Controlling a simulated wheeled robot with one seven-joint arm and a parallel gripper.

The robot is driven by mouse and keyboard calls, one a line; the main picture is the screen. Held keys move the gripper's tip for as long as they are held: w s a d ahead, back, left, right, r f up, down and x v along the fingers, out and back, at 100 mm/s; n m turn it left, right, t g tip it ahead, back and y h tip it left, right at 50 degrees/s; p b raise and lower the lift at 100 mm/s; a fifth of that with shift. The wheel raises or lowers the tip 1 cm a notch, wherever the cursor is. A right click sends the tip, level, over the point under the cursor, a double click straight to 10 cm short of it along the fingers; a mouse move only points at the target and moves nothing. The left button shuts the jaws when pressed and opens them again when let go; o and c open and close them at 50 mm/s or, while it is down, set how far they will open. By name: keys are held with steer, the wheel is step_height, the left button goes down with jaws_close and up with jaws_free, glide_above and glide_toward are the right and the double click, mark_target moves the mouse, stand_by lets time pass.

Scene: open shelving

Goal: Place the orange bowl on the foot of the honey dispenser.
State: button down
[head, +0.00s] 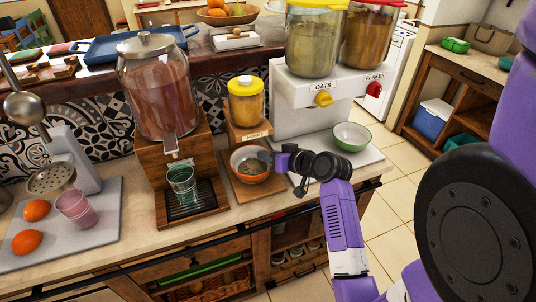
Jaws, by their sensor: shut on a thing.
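The honey dispenser (246,102) is a yellow-lidded jar on a wooden stand in the middle of the counter. Its wooden foot (250,193) sticks out below at the front. The orange bowl (246,171), with a pale inside and some dark contents, is at the foot, under the jar. My gripper (268,160) is shut on the bowl's right rim. The fingertips partly cover that rim. I cannot tell whether the bowl's base touches the foot.
A large drink dispenser (157,85) with a glass (182,183) stands close on the left. On the right is the white OATS and FLAKES dispenser (300,100), with a green bowl (352,137) on its base. Oranges and a pink cup (76,207) are at far left.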

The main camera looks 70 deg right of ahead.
steer(key=shift+f, duration=0.1)
steer(key=c, duration=1.3)
jaws_free()
